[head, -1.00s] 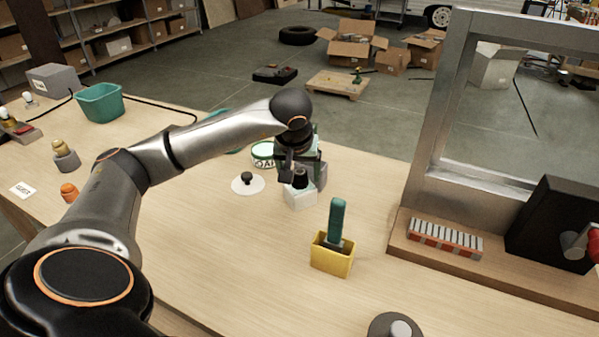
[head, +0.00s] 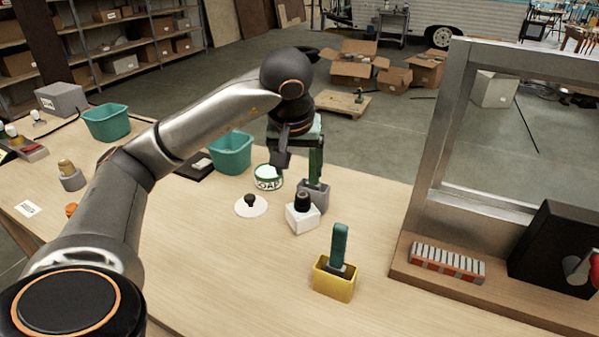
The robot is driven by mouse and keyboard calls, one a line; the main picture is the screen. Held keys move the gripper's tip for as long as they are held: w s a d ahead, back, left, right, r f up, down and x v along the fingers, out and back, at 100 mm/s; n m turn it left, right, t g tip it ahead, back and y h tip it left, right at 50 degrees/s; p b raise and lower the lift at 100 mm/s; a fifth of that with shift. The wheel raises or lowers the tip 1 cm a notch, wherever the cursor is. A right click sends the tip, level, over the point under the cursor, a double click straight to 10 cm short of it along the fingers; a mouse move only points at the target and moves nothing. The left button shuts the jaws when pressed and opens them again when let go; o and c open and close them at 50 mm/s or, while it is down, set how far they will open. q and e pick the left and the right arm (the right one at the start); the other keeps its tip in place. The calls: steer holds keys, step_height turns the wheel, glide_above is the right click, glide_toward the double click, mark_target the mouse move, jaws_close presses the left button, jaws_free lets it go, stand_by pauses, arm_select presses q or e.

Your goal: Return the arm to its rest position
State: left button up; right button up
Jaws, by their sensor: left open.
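My left arm reaches in from the lower left over the wooden workbench (head: 225,270). My left gripper (head: 283,160) is open and points down, above and behind the white block with a black knob (head: 302,214). A green-handled tool (head: 316,160) stands upright in a grey holder (head: 314,193) just right of the gripper. The gripper and wrist partly cover the tool's upper end, and I cannot tell whether they touch it. My right gripper is not in view.
A soap tin (head: 268,178), a white disc with a black knob (head: 251,206) and a teal bin (head: 231,153) stand nearby. A yellow holder (head: 334,280) with a teal-handled tool is nearer. A metal frame (head: 432,150) rises at right. The bench's front middle is clear.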

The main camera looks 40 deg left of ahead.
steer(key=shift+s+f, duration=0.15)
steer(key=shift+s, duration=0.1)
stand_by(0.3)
